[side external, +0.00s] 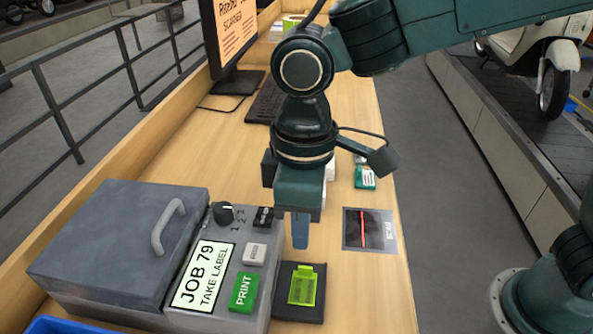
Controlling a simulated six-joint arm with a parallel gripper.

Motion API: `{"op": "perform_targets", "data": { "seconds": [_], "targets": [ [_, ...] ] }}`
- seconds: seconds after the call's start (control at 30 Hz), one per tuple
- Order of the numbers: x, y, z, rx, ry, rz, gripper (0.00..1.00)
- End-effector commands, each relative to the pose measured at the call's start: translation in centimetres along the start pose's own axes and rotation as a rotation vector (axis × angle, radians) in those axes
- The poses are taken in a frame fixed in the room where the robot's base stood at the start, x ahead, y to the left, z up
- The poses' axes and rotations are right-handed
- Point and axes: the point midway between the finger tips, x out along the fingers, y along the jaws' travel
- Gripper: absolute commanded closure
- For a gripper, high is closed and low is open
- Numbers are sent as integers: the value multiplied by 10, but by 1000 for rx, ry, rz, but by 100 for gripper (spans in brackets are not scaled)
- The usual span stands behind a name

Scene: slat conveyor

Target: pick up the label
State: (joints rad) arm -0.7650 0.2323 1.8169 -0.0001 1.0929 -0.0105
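A bright green label (303,286) rests on a small black plate (285,308) at the front right of the label printer (130,250). The printer's screen (206,275) reads "JOB 79 TAKE LABEL". My gripper (300,243) points down above and behind the label, apart from it in the picture. Only one blue finger shows clearly, so the gap between the fingers is hidden. No label shows at the fingertips.
A green PRINT button (243,292), a grey button (255,254) and a black knob (223,213) sit on the printer. A scan pad (384,239) with a red line lies right of my gripper. A monitor (236,35) and keyboard (262,101) stand behind.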

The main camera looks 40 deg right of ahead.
Motion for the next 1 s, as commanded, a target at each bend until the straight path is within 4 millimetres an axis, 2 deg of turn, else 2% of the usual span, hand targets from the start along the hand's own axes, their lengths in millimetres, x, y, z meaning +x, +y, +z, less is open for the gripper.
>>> {"op": "perform_targets", "data": {
  "seconds": [0.1,0.23,0.67,1.0],
  "targets": [
    [19,0,1,0,-5,0,70],
    [33,0,0,0,-2,0,70],
    [45,0,0,0,-1,0,70],
    [79,1,1,0,-3,0,70]
  ]
}}
